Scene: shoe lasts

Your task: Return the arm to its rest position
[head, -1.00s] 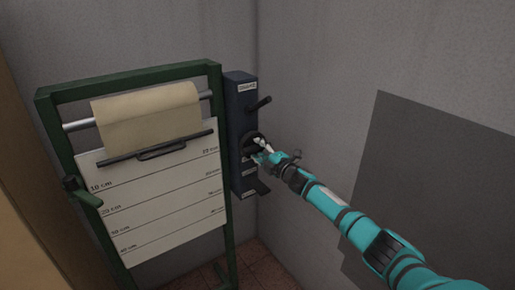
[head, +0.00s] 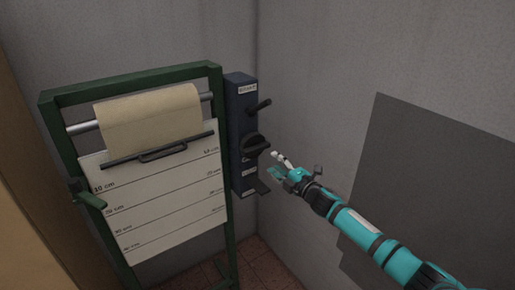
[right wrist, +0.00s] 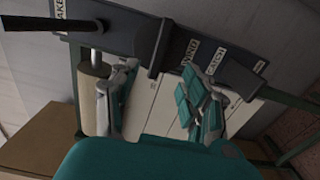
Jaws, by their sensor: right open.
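My right arm (head: 365,235) is teal and comes in from the lower right in the head view. Its gripper (head: 279,165) is open and empty, in front of and to the right of a dark blue control box (head: 236,120), apart from its black knob (head: 254,145). In the right wrist view the open fingers (right wrist: 155,95) show with a gap between them, and the box (right wrist: 125,35) with its knob (right wrist: 155,42) lies beyond them. My left gripper is not in view.
A green frame (head: 135,83) holds a brown paper roll (head: 150,120) and a white board with centimetre lines (head: 165,200). A black lever (head: 259,105) and a lower black tab (head: 257,187) stick out from the box. A dark grey panel (head: 435,170) is at the right wall.

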